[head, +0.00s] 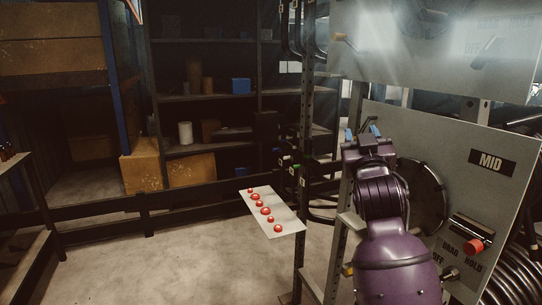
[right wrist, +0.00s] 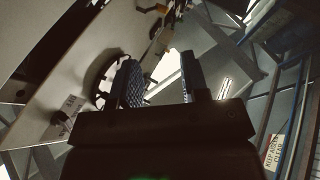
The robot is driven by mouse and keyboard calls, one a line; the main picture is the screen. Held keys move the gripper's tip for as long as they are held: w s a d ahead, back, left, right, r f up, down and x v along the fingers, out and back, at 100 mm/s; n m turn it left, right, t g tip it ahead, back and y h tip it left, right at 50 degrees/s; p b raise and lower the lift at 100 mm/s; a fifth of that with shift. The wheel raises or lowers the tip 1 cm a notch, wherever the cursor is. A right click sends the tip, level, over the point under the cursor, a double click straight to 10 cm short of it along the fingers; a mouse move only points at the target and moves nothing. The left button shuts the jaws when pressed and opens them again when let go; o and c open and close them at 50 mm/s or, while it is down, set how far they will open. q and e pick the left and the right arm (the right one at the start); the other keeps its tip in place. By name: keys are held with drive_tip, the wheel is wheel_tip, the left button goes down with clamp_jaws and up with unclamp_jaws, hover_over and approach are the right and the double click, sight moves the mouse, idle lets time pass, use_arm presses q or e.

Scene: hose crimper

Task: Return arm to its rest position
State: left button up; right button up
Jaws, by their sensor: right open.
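My right arm, in purple, rises from the lower right in the head view, in front of the grey machine panel (head: 452,135) with the "MID" label (head: 491,161). Its right gripper (head: 362,132) points away from me near the panel's left edge, with small blue finger pads. In the right wrist view the gripper (right wrist: 162,82) has its two fingers apart with nothing between them. The round black-rimmed opening (head: 432,195) in the panel is partly hidden by my arm. My left gripper is not in view.
A red knob (head: 474,246) sticks out of the panel at right. A pale plate with red buttons (head: 288,223) juts out left of the metal upright (head: 304,150). Dark shelves (head: 205,97) stand behind. The floor (head: 185,265) at left is clear.

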drive_tip(key=s+d+f+g+y, duration=0.15)
drive_tip(key=s+f, duration=0.25)
drive_tip(key=f, duration=0.7)
drive_tip(key=s+d+f+g+y, duration=0.15)
drive_tip(key=s+f, duration=0.25)
drive_tip(key=f, duration=0.7)
drive_tip(key=s+d+f+g, duration=0.15)
drive_tip(key=s+f, duration=0.25)
drive_tip(key=f, duration=0.7)
drive_tip(key=s+d+f+g, duration=0.2)
drive_tip(key=s+f+g, duration=0.1)
drive_tip(key=s+f, duration=0.7)
drive_tip(key=s+d+f+g+h, duration=0.1)
drive_tip(key=s+d+f+g, duration=0.1)
drive_tip(key=s+f, duration=0.8)
drive_tip(key=s+g, duration=0.1)
drive_tip(key=s, duration=0.3)
drive_tip(key=shift+s, duration=0.35)
drive_tip(key=shift+d+g, duration=0.1)
drive_tip(key=shift+g, duration=0.15)
